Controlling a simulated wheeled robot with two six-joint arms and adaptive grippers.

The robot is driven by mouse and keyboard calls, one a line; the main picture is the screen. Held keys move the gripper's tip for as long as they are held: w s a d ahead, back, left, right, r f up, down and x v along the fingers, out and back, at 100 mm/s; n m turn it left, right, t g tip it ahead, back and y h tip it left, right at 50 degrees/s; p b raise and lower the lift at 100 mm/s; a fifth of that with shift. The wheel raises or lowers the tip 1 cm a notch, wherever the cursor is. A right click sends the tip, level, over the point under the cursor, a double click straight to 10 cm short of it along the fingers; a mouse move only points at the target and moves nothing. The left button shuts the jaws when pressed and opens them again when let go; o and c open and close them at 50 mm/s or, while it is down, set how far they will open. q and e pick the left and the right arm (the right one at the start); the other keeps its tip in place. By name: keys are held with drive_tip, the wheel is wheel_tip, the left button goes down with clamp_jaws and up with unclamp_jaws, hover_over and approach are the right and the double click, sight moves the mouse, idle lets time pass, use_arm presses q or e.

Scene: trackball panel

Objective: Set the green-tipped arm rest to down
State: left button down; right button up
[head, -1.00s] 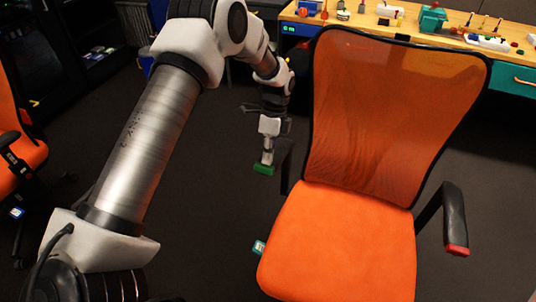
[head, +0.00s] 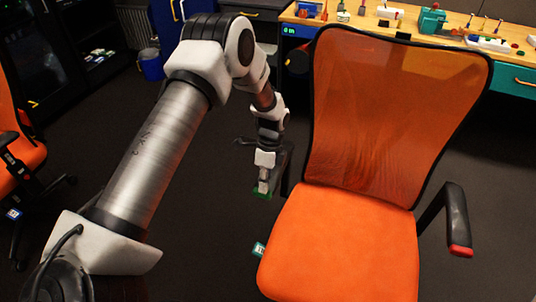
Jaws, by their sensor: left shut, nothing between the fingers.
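The orange chair (head: 345,245) stands right of centre, facing me. Its left-side arm rest is black with a green tip (head: 261,194), partly hidden behind my left gripper. My left gripper (head: 263,186) is shut and empty, pointing down, with its fingertips at the green tip. They look to be touching it from above, though the small gap is hard to judge. The other arm rest has a red tip (head: 460,251) and sticks forward at the right of the seat. My right gripper is out of view.
A wooden workbench (head: 455,22) with tools and small parts stands behind the chair. Part of another orange chair (head: 22,150) is at the far left. Dark floor is open left of the chair.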

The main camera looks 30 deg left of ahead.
use_arm(q)
wheel_tip(320, 180, up, 5)
drive_tip(key=p, duration=0.5)
drive_tip(key=shift+f, duration=0.1)
drive_tip(key=shift+a+r+b, duration=0.1)
drive_tip(key=shift+r+b, duration=0.45)
drive_tip(key=shift+b, duration=0.05)
wheel_tip(320, 180, up, 8)
